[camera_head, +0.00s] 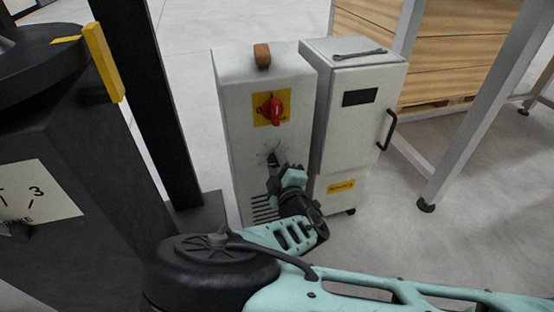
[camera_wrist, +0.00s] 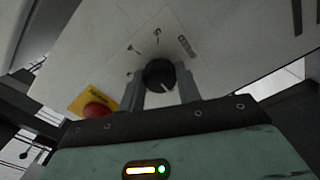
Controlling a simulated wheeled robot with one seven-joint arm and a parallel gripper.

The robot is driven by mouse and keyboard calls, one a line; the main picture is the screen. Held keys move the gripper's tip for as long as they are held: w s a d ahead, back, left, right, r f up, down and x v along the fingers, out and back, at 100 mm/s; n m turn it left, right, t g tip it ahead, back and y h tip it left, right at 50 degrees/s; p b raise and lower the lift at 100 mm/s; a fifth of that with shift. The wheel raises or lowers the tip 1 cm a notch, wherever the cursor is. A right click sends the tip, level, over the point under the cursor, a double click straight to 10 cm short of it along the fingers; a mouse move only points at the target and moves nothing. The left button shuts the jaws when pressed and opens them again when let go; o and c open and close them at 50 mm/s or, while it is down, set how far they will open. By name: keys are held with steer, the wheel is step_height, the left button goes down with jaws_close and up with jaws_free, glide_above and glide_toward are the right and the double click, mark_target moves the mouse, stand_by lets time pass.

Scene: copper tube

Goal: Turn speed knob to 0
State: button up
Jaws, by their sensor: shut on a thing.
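The speed knob (camera_wrist: 158,75) is a round black dial with a white pointer line, on the white panel of a control cabinet (camera_head: 235,98). In the wrist view it sits between the two grey fingers of my gripper (camera_wrist: 160,92), which are shut on it. Dial marks and small labels show on the panel around the knob; the figures are too small to read. In the head view my gripper (camera_head: 276,163) reaches the cabinet front below the red switch, and the knob is mostly hidden behind it.
A red rotary switch (camera_head: 272,110) on a yellow plate sits above my gripper. A second white cabinet (camera_head: 345,130) with a black handle stands right of the first. A dark machine (camera_head: 90,170) stands at left.

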steer(key=n+p, duration=0.1)
steer(key=n, duration=0.3)
steer(key=shift+a+r+n, duration=0.1)
steer(key=shift+n, duration=1.9)
steer(key=shift+p, duration=0.3)
steer(key=o, duration=1)
steer(key=shift+c, duration=0.2)
